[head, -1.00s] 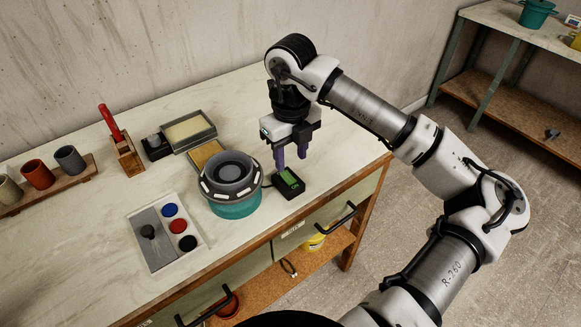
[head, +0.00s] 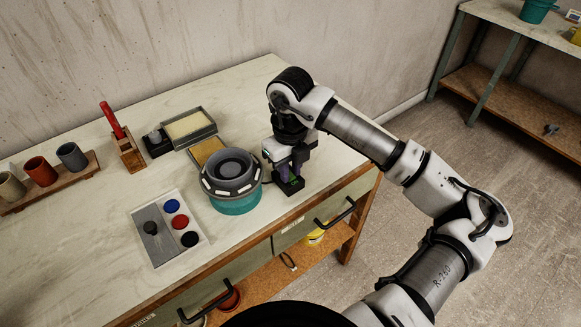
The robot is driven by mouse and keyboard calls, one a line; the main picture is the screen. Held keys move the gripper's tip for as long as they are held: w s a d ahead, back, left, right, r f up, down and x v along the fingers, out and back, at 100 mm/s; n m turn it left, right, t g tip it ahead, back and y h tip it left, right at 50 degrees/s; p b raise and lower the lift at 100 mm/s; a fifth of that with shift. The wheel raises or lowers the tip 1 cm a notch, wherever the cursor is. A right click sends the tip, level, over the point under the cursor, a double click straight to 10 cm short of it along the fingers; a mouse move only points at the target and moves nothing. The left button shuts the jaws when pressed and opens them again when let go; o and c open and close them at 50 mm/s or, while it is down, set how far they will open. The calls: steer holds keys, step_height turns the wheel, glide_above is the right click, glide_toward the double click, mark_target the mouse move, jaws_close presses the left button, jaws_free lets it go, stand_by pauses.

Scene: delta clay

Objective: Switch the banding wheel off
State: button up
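The banding wheel (head: 234,203) stands on the bench, a teal base with a grey, white-marked top and a dark grey ring-shaped piece on it. A small black switch box (head: 289,190) with a green-lit rocker sits just right of the wheel, close to the bench's front edge. The fingers hide part of the box. Contact cannot be told, and the gap between the fingers is too small to judge.
Left of the wheel lies a white tray (head: 145,247) with blue, red and black discs. Behind it stand a red-handled tool in a wooden block (head: 131,160), sponge trays (head: 190,143) and a cup rack (head: 84,182). The bench (head: 330,157) is clear at the right.

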jaws_close()
steer(key=shift+w, duration=0.1)
steer(key=shift+w+a+r+g+h+b, duration=0.1)
steer(key=shift+g+h+b, duration=0.3)
steer(key=shift+g, duration=0.2)
steer(key=shift+w+a+g+h+b, duration=0.1)
steer(key=shift+g+h+b, duration=0.2)
steer(key=shift+g+h, duration=0.25)
steer(key=o, duration=0.8)
jaws_free()
steer(key=b+v, duration=0.2)
steer(key=v, duration=1.2)
steer(key=shift+d, duration=0.1)
